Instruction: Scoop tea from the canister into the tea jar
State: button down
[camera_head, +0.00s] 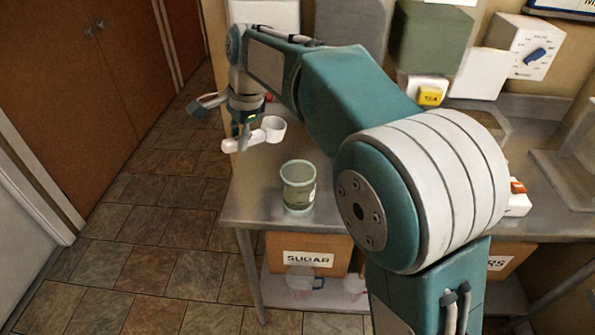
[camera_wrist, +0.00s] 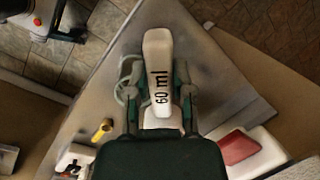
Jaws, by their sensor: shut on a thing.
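My gripper (camera_head: 244,142) is shut on a white scoop (camera_head: 271,130) and holds it above the left part of the steel table. The scoop's round cup points right in the head view. Its handle, marked "60 ml", lies between the fingers in the wrist view (camera_wrist: 158,65); the cup is not visible there. A pale green see-through jar (camera_head: 298,190) stands upright on the table, below and right of the scoop and apart from it. A white container with a yellow TEA label (camera_head: 431,97) stands farther back, partly behind my arm. Its contents are hidden.
The steel table (camera_head: 250,207) has its left edge near the jar. A box marked SUGAR (camera_head: 308,259) sits below it. A white box with a blue dial (camera_head: 524,47) is at back right. A red-topped white item (camera_wrist: 240,148) shows in the wrist view. Tiled floor at left is clear.

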jog(key=shift+s+d+r+h, duration=0.25)
jog(key=shift+s+h, duration=0.2)
jog(key=shift+s, duration=0.35)
jog(key=shift+s+d+r+h, duration=0.25)
jog(key=shift+s+h, duration=0.25)
jog(key=shift+s, duration=0.35)
jog(key=shift+s+d+r+h, duration=0.2)
jog(key=shift+s+h, duration=0.25)
jog(key=shift+s, duration=0.35)
